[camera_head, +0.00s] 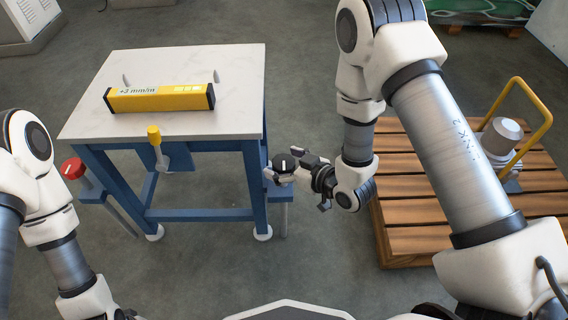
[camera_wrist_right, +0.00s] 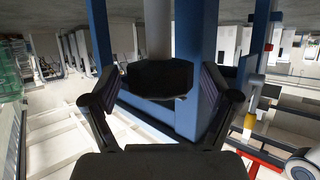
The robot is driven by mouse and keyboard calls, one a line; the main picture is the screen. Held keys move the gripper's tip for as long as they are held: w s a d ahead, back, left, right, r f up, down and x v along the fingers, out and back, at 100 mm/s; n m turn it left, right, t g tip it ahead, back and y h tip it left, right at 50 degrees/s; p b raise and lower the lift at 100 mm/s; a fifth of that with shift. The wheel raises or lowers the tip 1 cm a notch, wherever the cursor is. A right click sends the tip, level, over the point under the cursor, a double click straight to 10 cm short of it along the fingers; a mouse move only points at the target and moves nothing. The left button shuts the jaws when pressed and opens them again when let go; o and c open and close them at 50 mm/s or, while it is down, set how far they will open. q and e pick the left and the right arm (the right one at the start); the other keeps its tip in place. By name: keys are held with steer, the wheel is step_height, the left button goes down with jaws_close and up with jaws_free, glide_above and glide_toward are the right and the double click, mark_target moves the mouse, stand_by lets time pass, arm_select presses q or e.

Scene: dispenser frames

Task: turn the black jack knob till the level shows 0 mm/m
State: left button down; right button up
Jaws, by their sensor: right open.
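The yellow level (camera_head: 160,97) lies on the white tabletop and its display reads +3 mm/m. The black jack knob (camera_head: 284,162), with a white mark on top, is at the right side of the blue-framed table. My right gripper (camera_head: 282,176) is open at the knob, with its fingers on either side. In the right wrist view the knob (camera_wrist_right: 160,78) sits between the spread fingers of the gripper (camera_wrist_right: 160,105), with a gap visible at each side. My left arm shows at the lower left, but its gripper is out of view.
A red knob (camera_head: 72,168) is on the table's left side. A yellow-topped lever (camera_head: 154,137) stands at the table's front edge. A wooden pallet (camera_head: 410,215) with a grey machine (camera_head: 502,136) and a yellow handle is at the right. The floor in front is clear.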

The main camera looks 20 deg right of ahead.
steer(key=shift+c, duration=0.4)
steer(key=c, duration=1.1)
